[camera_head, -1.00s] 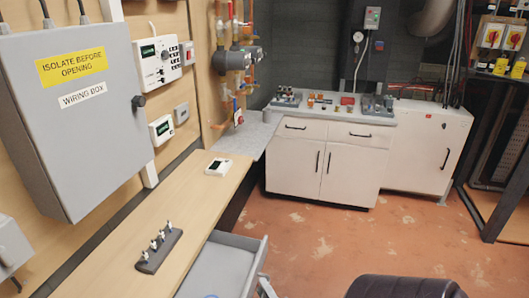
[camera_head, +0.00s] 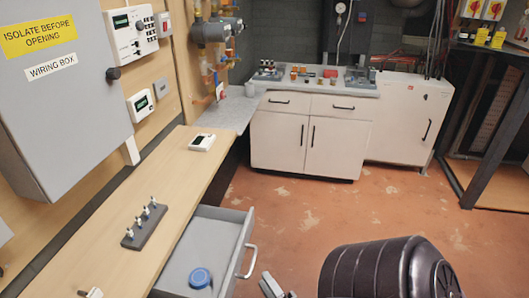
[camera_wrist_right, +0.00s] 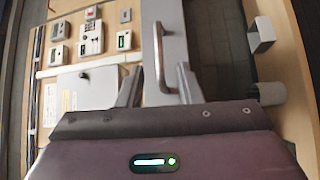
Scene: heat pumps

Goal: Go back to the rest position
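My right gripper (camera_head: 272,286) shows at the bottom edge of the head view, to the right of the open drawer (camera_head: 205,232). In the right wrist view its two fingers (camera_wrist_right: 158,90) stand apart, with nothing held between them. The drawer's handle (camera_head: 247,262) is close by; in the right wrist view the handle (camera_wrist_right: 161,58) appears beyond the fingers. A dark rounded part of my right arm fills the lower right of the head view. My left gripper is not in view.
The drawer under the wooden worktop (camera_head: 165,190) stands pulled out, with a blue round object (camera_head: 200,278) inside. A wiring box (camera_head: 62,95) hangs on the left wall. A white cabinet (camera_head: 308,143) stands at the back. The red floor (camera_head: 300,215) between is clear.

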